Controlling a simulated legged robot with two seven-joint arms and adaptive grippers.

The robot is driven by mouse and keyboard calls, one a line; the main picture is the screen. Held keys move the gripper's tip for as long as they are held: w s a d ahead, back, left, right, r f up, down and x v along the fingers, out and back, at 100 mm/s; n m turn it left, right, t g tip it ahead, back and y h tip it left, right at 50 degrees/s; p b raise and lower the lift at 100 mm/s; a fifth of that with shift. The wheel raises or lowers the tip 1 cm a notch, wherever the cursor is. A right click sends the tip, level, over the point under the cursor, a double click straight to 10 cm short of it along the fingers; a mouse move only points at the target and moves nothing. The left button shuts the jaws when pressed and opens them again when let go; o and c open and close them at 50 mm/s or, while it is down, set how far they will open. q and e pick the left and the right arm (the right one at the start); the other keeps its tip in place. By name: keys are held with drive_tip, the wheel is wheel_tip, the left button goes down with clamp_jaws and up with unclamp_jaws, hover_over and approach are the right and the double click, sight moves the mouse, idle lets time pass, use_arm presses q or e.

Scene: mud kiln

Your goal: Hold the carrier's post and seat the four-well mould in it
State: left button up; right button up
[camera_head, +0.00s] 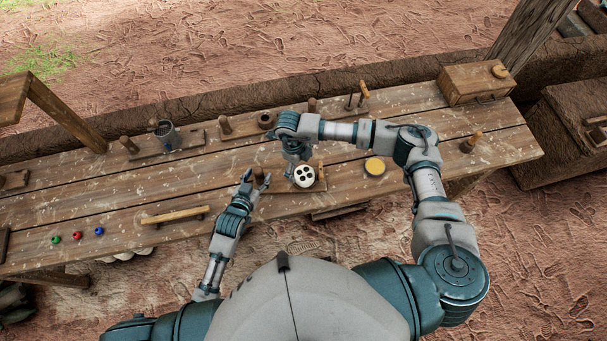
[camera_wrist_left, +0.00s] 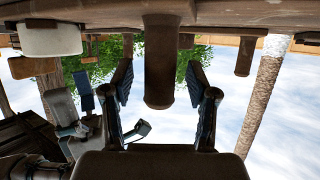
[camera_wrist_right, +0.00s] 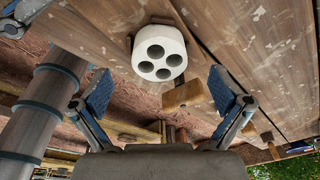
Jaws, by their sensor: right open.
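The white four-well mould (camera_head: 304,176) is a round block with dark holes, over the wooden carrier board (camera_head: 286,187) at the table's front. It shows in the right wrist view (camera_wrist_right: 160,53) and partly in the left wrist view (camera_wrist_left: 50,38). I cannot tell whether it is fully seated. My right gripper (camera_head: 293,166) is open beside the mould, its fingers apart and empty in the right wrist view (camera_wrist_right: 160,92). My left gripper (camera_head: 257,181) is open; the brown post (camera_wrist_left: 160,60) stands between its fingers with gaps on both sides.
A yellow disc (camera_head: 375,166) lies right of the mould. Several pegged boards, a metal cup (camera_head: 167,134) and a wooden box (camera_head: 476,84) stand along the back.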

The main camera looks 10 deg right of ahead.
use_arm(q)
drive_tip(key=v, duration=1.2)
drive_tip(key=shift+f, duration=0.15)
